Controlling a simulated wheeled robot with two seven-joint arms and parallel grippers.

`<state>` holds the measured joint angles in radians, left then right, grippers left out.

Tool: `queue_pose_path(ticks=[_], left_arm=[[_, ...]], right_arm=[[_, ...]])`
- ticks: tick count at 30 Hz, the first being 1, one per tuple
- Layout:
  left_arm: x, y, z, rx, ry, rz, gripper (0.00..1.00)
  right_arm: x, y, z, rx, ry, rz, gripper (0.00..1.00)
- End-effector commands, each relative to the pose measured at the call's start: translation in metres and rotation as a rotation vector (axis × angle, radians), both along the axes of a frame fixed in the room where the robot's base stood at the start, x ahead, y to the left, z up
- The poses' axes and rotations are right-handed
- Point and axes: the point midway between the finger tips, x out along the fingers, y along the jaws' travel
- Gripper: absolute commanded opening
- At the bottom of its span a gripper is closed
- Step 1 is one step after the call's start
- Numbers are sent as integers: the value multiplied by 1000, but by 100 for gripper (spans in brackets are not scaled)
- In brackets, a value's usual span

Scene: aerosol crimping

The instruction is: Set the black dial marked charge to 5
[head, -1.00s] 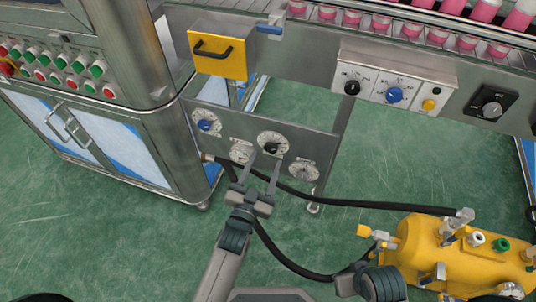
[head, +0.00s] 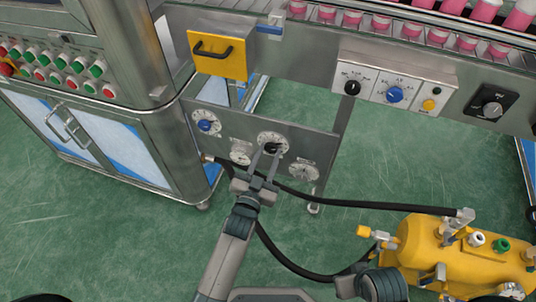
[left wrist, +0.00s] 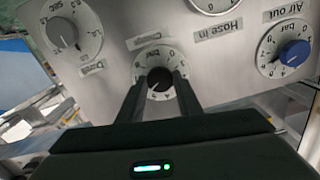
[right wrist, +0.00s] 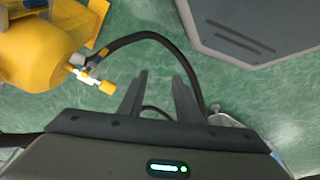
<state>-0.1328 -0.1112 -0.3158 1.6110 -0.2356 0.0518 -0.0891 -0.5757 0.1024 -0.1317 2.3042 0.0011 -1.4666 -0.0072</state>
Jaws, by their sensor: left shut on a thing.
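The black dial (head: 271,148) sits in a white scale plate on the steel panel under the machine. My left gripper (head: 266,152) is shut on this dial, with one finger on each side in the left wrist view (left wrist: 159,88). The dial's exact setting is too small to read. My right gripper (right wrist: 160,78) has its fingers apart, with nothing between them, above the green floor.
A blue dial (head: 205,124), a hose-in gauge (head: 241,153) and another dial (head: 304,172) share the panel. A black hose (head: 370,205) passes below it towards a yellow tank (head: 430,245). A control box (head: 395,80) and a yellow drawer (head: 215,66) are above.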

Motion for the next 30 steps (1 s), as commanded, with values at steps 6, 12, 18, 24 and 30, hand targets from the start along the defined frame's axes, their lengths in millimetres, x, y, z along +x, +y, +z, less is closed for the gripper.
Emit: queue_pose_path(ticks=[6, 12, 18, 24, 30], left_arm=[[0, 0, 2, -56, 18, -1, 10], [0, 0, 3, -185, 60, -1, 10], [0, 0, 3, -338, 110, -1, 10], [0, 0, 2, -451, 145, -1, 10], [0, 0, 1, -466, 149, -1, 10]], right_arm=[[7, 1, -11, 0, 0, 2, 31], [12, 1, -40, 1, 7, 4, 31], [14, 1, -70, 2, 13, 4, 31], [14, 1, -89, 3, 13, 4, 31], [15, 1, -91, 3, 11, 4, 31]])
